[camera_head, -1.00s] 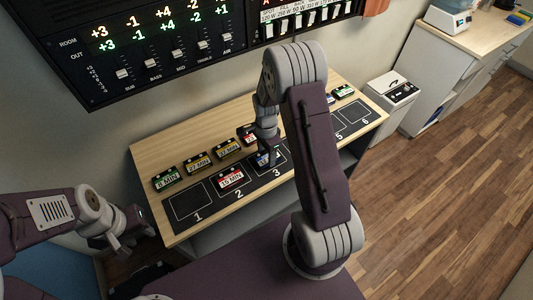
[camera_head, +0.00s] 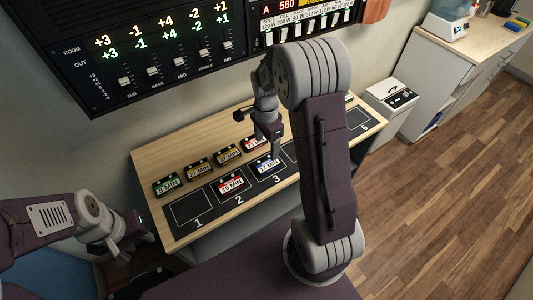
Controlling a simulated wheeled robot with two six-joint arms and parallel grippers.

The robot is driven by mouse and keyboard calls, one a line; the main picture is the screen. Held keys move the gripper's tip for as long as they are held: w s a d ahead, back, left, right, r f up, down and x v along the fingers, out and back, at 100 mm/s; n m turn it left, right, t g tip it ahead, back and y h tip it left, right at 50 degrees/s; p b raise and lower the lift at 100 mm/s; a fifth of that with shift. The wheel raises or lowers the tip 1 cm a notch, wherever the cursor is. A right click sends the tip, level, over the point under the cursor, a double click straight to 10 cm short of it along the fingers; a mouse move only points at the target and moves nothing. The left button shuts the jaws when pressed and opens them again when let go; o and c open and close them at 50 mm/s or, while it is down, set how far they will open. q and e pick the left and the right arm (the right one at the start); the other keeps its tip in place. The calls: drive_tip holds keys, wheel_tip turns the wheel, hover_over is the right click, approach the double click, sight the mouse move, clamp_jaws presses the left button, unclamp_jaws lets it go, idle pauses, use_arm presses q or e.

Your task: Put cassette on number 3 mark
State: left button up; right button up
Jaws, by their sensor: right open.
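A cassette with a blue and white label (camera_head: 265,164) lies on the number 3 mark (camera_head: 282,171) of the black strip. A red-labelled cassette reading 15 MIN (camera_head: 231,185) lies on the number 2 mark. The number 1 mark (camera_head: 190,208) is bare. My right gripper (camera_head: 257,130) is open and empty, raised above and behind the blue cassette, apart from it. My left gripper (camera_head: 136,242) hangs off the table's left side, away from the cassettes; its jaw opening is unclear.
Behind the strip stands a row of cassettes: green (camera_head: 167,185), yellow (camera_head: 198,169), another yellow (camera_head: 227,155) and a partly hidden red one (camera_head: 252,144). My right arm hides the marks between 3 and 6. A lit control panel (camera_head: 160,50) hangs above the table.

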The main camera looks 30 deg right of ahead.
drive_tip(key=s+a+r+n+t, duration=0.1)
drive_tip(key=s+a+n, duration=0.6)
drive_tip(key=s+n, duration=0.5)
drive_tip(key=n, duration=0.4)
drive_tip(key=shift+s+a+r+n, duration=0.15)
drive_tip(key=shift+s+a+n, duration=0.05)
drive_tip(key=shift+s+n, duration=0.2)
drive_tip(key=shift+w, duration=0.1)
